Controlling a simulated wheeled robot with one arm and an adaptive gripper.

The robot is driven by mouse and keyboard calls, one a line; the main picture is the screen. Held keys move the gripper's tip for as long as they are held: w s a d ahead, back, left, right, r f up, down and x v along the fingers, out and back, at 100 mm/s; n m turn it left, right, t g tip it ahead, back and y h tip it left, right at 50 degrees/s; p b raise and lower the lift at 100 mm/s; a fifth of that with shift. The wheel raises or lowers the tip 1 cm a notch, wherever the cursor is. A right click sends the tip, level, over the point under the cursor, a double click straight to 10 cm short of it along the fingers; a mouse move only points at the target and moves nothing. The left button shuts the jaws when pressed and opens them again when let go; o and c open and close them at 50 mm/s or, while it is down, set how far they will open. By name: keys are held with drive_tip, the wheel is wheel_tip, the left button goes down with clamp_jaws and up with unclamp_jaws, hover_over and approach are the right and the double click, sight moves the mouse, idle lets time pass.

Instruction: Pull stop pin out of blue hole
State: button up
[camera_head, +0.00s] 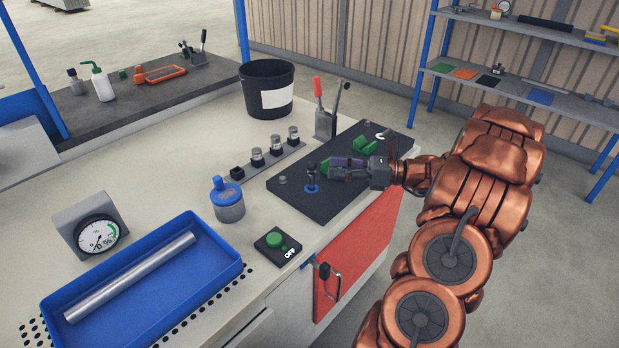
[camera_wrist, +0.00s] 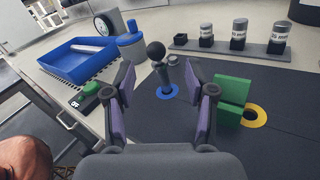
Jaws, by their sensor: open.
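The stop pin stands upright in the blue-ringed hole of the dark plate. Its black ball knob (camera_wrist: 156,50) and grey shaft show in the wrist view; in the head view the pin (camera_head: 311,171) is small. The blue ring (camera_wrist: 167,92) around its base also shows in the head view (camera_head: 311,189). My gripper (camera_head: 328,168) is low over the plate, just right of the pin in the head view. In the wrist view my gripper (camera_wrist: 163,100) is open and empty, with the pin beyond and between its purple-padded fingers, apart from both.
A green block (camera_wrist: 233,98) stands beside a yellow-ringed hole (camera_wrist: 254,116), close to the right finger in the wrist view. A small grey knob (camera_head: 283,180) is on the plate (camera_head: 318,208). A blue-lidded jar (camera_head: 228,200), green button box (camera_head: 277,243) and blue tray (camera_head: 228,281) lie leftward.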

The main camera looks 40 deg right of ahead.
sight(312, 166)
drive_tip(key=shift+x, duration=3.25)
drive_tip(key=shift+s+a, duration=0.1)
drive_tip(key=shift+s, duration=0.1)
clamp_jaws()
